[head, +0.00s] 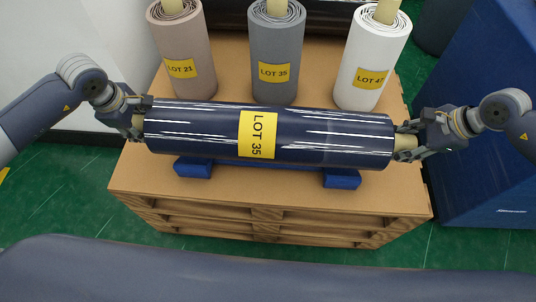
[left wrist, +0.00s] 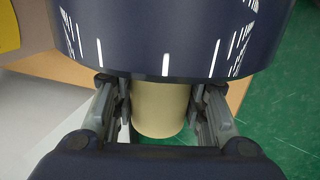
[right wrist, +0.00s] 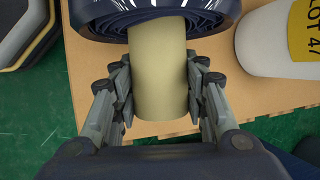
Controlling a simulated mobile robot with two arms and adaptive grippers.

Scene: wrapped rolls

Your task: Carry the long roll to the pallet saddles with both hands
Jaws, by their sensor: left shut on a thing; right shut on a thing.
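The long roll (head: 205,131) is wrapped in glossy dark blue film with a yellow LOT 35 label. It lies crosswise over two blue saddles, the left one (head: 193,169) and the right one (head: 342,180), on the pallet (head: 262,197). The roll hides the saddle tops, so I cannot tell whether it touches them. My left gripper (head: 139,118) is shut on the roll's left core end (left wrist: 160,108). My right gripper (head: 404,142) is shut on the right core end (right wrist: 158,75). The roll looks nearly level.
Three upright rolls stand behind on the pallet: a taupe LOT 21 roll (head: 186,45), a grey LOT 35 roll (head: 277,45) and a white LOT 47 roll (head: 372,50). A large blue cabinet (head: 490,150) is close to my right arm. Green floor (head: 75,200) shows at left.

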